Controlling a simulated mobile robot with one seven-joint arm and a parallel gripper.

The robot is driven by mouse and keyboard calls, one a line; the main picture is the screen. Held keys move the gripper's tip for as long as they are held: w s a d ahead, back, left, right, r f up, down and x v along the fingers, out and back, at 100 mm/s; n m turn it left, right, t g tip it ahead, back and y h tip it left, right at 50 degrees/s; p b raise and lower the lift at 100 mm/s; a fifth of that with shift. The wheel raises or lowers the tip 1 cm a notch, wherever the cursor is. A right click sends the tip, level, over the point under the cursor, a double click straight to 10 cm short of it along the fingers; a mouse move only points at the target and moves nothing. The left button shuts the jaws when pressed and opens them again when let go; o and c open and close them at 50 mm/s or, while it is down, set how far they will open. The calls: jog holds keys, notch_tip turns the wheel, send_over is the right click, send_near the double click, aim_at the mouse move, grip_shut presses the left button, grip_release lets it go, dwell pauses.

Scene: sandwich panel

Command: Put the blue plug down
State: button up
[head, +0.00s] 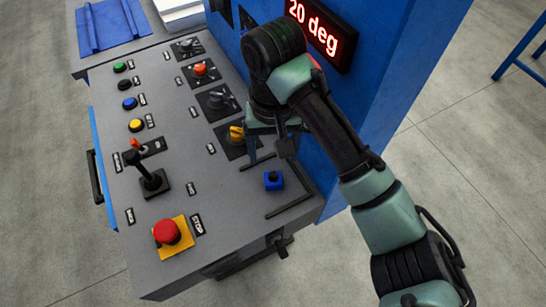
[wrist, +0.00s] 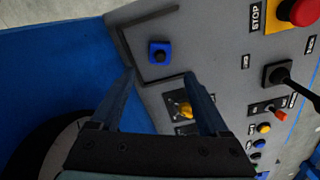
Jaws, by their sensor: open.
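The blue plug (head: 273,180), a small blue square block with a dark round top, sits on the grey sloping panel (head: 190,240) near its right edge. It also shows in the wrist view (wrist: 160,53), between black strips that partly border that spot. My gripper (head: 268,152) is above the panel, between the plug and the yellow rotary knob (head: 237,133). In the wrist view my gripper's two fingers (wrist: 161,83) are spread apart with nothing between them, and the plug is visible beyond their tips, apart from them.
A red stop button (head: 167,231) on a yellow plate and a black joystick (head: 150,178) stand on the panel's left. Several coloured buttons and rotary knobs line the far part. A blue cabinet wall with a "20 deg" display (head: 315,30) rises behind my arm. Bare panel lies left of the plug.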

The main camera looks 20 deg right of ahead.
notch_tip(320, 180, up, 3)
jog(key=shift+r+p, duration=0.1)
jog(key=shift+p, duration=0.3)
jog(key=w+a+r+n+t+y, duration=0.25)
jog(key=w+a+r+t, duration=0.35)
jog(key=w+a+r, duration=0.4)
jog(key=w+a+r+n+t+y, duration=0.1)
jog(key=a+r+t, duration=0.3)
jog(key=r, duration=0.3)
jog(key=w+a+r+n+t+y, duration=0.1)
jog(key=a+r+t+y, duration=0.2)
jog(key=r, duration=0.4)
jog(key=s+d+r+t+h, duration=0.1)
jog(key=s+r+t, duration=0.4)
jog(key=r, duration=0.5)
jog(key=s+d+r+t+h, duration=0.15)
jog(key=s+r+t, duration=0.3)
jog(key=r, duration=0.55)
jog(key=s+d+r+m+t+h, duration=0.2)
jog(key=s+d+r+t+h, duration=0.2)
jog(key=s, duration=0.3)
jog(key=shift+s+d+r+t, duration=0.3)
jog(key=shift+r+t, duration=0.05)
jog(key=shift+t, duration=0.1)
